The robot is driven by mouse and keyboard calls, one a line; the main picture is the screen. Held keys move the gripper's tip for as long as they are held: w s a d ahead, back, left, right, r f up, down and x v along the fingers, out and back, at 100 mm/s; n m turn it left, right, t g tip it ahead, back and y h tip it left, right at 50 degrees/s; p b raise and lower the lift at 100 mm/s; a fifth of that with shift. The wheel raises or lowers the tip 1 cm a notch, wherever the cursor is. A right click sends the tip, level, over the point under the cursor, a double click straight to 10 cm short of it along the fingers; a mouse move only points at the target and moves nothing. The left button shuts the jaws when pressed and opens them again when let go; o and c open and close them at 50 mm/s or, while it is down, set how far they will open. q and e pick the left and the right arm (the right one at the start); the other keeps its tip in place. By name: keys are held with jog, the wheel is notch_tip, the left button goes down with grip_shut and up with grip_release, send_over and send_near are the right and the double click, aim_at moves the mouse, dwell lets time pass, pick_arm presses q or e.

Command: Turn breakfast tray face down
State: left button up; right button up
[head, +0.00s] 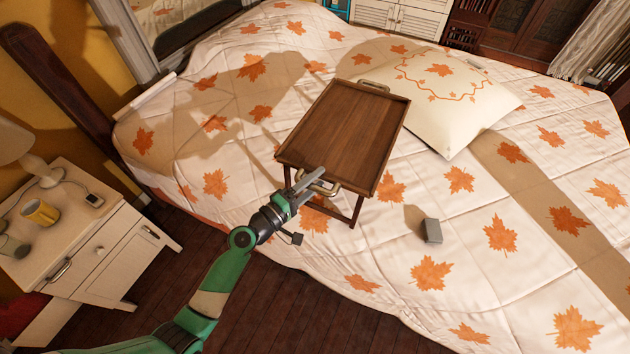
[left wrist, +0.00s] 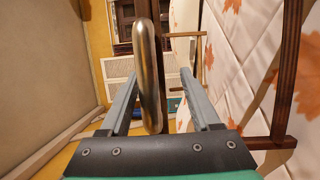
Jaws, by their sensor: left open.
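The breakfast tray (head: 345,130) is dark brown wood and stands on its folding legs on the bed, with its flat top facing up. It has a metal handle at each end: the far handle (head: 373,86) and the near handle (head: 326,188). My left gripper (head: 312,180) is open at the near handle. In the left wrist view the metal handle (left wrist: 149,75) lies between the two spread fingers of the left gripper (left wrist: 160,80), nearer the left finger. A dark tray leg (left wrist: 286,85) shows at right there. My right gripper is out of view.
The bed (head: 500,240) has a leaf-patterned quilt. A white pillow (head: 460,105) lies close to the tray's right side. A small grey box (head: 432,231) sits right of the tray. A nightstand (head: 75,240) with a lamp and yellow mug (head: 40,213) stands at left.

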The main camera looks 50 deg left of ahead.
pick_arm(q)
jog(key=s+r+p, duration=0.1)
jog(key=s, duration=1)
jog(key=shift+s+d+r, duration=0.2)
jog(key=shift+s, duration=0.1)
